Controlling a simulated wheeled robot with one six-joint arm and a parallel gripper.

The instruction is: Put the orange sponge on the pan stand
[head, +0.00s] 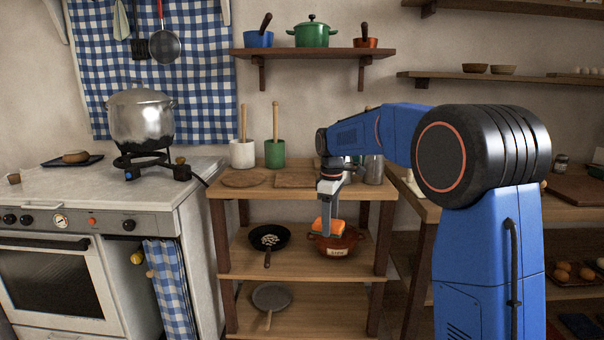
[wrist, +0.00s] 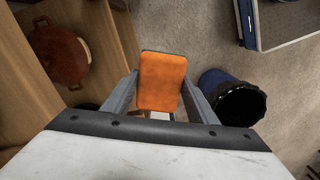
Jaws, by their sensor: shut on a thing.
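My gripper (head: 327,228) is shut on the orange sponge (head: 336,226), held in the air in front of the wooden stand (head: 250,256). This stand bears pans on its middle and lower shelves and looks like the pan stand. In the wrist view the sponge (wrist: 162,82) sits between both fingers of my gripper (wrist: 160,95), over the floor just beside the shelves. In the head view it covers part of a red-brown pot (head: 338,242) on the middle shelf.
A black pan (head: 270,237) lies left on the middle shelf and a grey pan (head: 271,296) on the lower one. Two utensil pots (head: 242,153) and wooden boards (head: 243,180) occupy the top. The wrist view shows a dark blue bin (wrist: 230,97) on the floor.

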